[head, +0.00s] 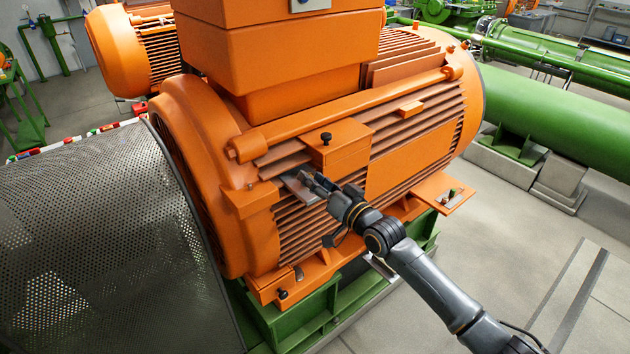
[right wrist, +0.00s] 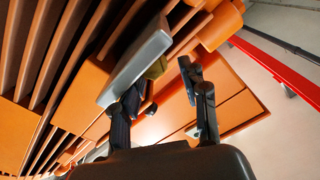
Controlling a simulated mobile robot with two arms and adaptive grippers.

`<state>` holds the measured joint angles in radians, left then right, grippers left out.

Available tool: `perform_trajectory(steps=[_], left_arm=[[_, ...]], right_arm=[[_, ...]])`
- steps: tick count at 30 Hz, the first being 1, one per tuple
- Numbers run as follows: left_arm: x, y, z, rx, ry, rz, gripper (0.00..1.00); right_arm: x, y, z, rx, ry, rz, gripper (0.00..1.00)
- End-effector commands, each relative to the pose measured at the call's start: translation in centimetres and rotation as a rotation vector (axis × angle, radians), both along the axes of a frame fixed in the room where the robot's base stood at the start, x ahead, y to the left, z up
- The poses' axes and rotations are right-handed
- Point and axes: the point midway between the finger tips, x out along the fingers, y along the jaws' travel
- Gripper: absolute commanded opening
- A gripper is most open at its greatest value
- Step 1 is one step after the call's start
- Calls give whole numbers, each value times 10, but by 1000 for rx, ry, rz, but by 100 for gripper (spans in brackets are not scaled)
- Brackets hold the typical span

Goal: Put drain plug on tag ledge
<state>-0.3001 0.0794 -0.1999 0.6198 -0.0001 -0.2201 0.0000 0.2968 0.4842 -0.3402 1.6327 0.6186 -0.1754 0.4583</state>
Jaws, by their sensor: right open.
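The tag ledge appears to be a flat grey plate (head: 302,189) standing out from the ribbed side of the orange motor. It also shows in the right wrist view (right wrist: 136,66). A small olive-brass piece, likely the drain plug (right wrist: 157,68), sits against the ledge's face in the right wrist view. I cannot tell whether it rests fully on the ledge. In the head view it cannot be made out behind the fingers. My right gripper (head: 312,180) is at the ledge, its fingers (right wrist: 166,95) spread with the brass piece just beyond them. My left gripper is not in view.
An orange box (head: 340,146) with a black knob (head: 326,138) stands out above the ledge. Motor ribs (head: 300,232) lie close around the gripper. A perforated guard (head: 95,240) is at left. The floor at right (head: 515,245) is open.

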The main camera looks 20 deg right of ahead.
Motion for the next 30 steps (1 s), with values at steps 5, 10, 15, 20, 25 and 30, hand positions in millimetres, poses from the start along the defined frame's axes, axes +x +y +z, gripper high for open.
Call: perform_trajectory(steps=[5, 10, 15, 20, 25, 30], left_arm=[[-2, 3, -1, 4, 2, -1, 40], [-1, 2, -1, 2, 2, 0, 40], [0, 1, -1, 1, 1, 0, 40], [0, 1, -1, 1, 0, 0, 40], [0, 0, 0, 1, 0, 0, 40], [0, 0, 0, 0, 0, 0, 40]], right_arm=[[-2, -1, -10, -4, 21, -2, 50], [-15, -6, -12, -4, 24, -1, 50], [-45, -15, -11, -5, 23, 1, 50], [-75, -26, -8, -6, 16, 1, 50], [-99, -34, -4, -3, 8, 1, 50], [-111, -38, -2, -1, 3, 1, 50]])
